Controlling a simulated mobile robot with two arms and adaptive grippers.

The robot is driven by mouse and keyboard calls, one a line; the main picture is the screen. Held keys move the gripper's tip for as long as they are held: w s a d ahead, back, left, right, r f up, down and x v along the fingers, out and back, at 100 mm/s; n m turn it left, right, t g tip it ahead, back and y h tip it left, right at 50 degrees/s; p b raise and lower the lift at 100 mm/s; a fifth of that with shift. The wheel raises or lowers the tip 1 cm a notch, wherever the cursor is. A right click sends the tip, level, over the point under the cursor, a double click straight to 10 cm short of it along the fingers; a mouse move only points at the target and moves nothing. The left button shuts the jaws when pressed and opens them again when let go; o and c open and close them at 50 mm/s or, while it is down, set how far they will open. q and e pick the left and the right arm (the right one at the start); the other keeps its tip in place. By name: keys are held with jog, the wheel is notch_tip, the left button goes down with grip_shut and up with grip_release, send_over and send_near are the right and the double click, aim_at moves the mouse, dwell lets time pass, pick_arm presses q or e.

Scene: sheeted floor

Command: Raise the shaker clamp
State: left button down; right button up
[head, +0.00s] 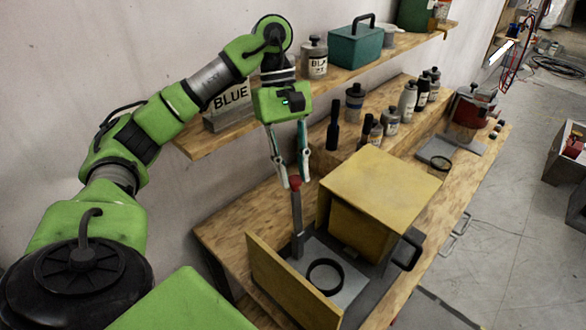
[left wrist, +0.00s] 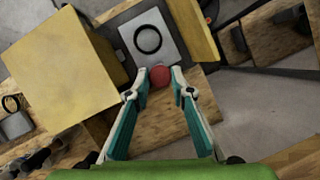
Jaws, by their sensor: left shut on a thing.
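My left gripper (head: 294,184) points down over the bench with its fingers shut on a red knob (head: 294,182) at the top of an upright grey post, which I take to be the shaker clamp (head: 297,225). The knob also shows between the fingertips in the left wrist view (left wrist: 160,76). The post stands at the rear edge of a grey plate (head: 338,290) with a black ring (head: 325,276) lying on it. A yellow box (head: 380,190) stands right beside it and a yellow panel (head: 285,285) on the other side. My right gripper is not in view.
Several bottles (head: 408,100) stand on a raised step behind the yellow box. A red container (head: 467,115) is farther along. Grey floor (head: 500,240) is open at right.

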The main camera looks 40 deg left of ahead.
pick_arm(q)
jog(key=shift+d, duration=0.1)
jog(key=shift+s+d+r+y+p, duration=0.1)
jog(key=shift+d+r+y+p, duration=0.15)
jog(key=shift+d+y+p, duration=0.45)
jog(key=d+f+y+p, duration=0.1)
jog(key=d+f+y, duration=0.1)
jog(key=d+y, duration=0.3)
jog(key=shift+s+d+f+t+y+p, duration=0.3)
jog(key=shift+s+d, duration=0.05)
jog(key=shift+d, duration=1.6)
jog(key=c, duration=1.8)
grip_release()
